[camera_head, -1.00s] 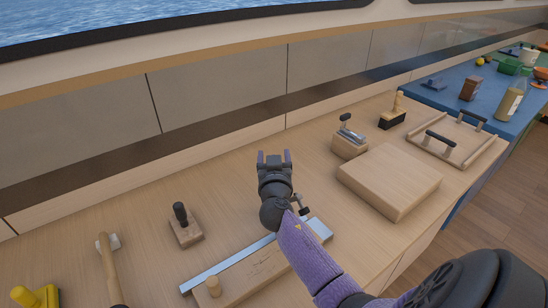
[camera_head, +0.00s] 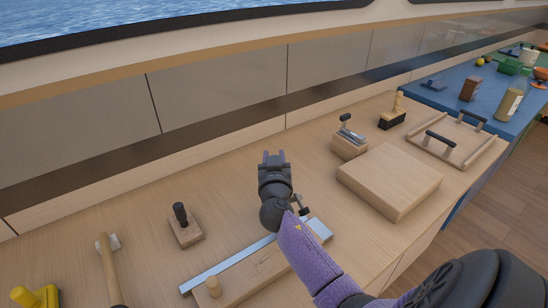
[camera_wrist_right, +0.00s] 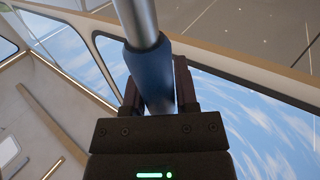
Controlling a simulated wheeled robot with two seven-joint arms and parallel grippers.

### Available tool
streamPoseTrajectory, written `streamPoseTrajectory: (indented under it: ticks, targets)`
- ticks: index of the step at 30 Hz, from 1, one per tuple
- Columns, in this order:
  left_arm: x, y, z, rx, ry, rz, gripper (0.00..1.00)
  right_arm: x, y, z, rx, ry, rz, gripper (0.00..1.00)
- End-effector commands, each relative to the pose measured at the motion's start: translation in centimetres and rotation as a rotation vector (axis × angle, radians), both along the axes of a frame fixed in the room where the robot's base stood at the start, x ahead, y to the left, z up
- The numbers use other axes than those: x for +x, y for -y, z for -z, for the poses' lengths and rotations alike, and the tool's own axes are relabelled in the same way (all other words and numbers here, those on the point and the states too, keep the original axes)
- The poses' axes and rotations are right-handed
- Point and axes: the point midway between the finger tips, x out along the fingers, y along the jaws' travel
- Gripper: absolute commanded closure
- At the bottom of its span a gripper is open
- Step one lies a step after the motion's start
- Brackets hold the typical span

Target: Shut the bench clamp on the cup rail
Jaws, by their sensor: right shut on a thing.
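The head view does not show this handle clearly. A pale wooden rail (camera_head: 250,268) with a metal strip (camera_head: 215,273) lies below the gripper. Dark and metal fittings (camera_head: 303,208) at its right end, perhaps the bench clamp, are partly hidden by my right forearm. I cannot tell whether the clamp is open. My left gripper is out of view.
A wooden block with a black knob (camera_head: 181,214) and a hammer (camera_head: 109,268) are at left. A block with a metal lever (camera_head: 349,137), a brush (camera_head: 391,117), a thick board (camera_head: 390,178) and a tray (camera_head: 440,158) are at right. Bench behind the gripper is clear.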

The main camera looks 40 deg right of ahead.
Motion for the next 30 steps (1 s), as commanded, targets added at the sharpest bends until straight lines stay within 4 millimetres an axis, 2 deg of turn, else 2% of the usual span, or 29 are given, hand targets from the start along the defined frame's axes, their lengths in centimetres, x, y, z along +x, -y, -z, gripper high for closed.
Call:
streamPoseTrajectory:
  ticks: [23, 30]
  targets:
    - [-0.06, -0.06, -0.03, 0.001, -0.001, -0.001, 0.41, 0.01, -0.01, 0.03, 0.001, -0.002, 0.0, 1.0]
    - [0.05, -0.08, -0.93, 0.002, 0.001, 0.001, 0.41, 0.6, 0.04, -0.06, 0.008, -0.055, 0.0, 1.0]
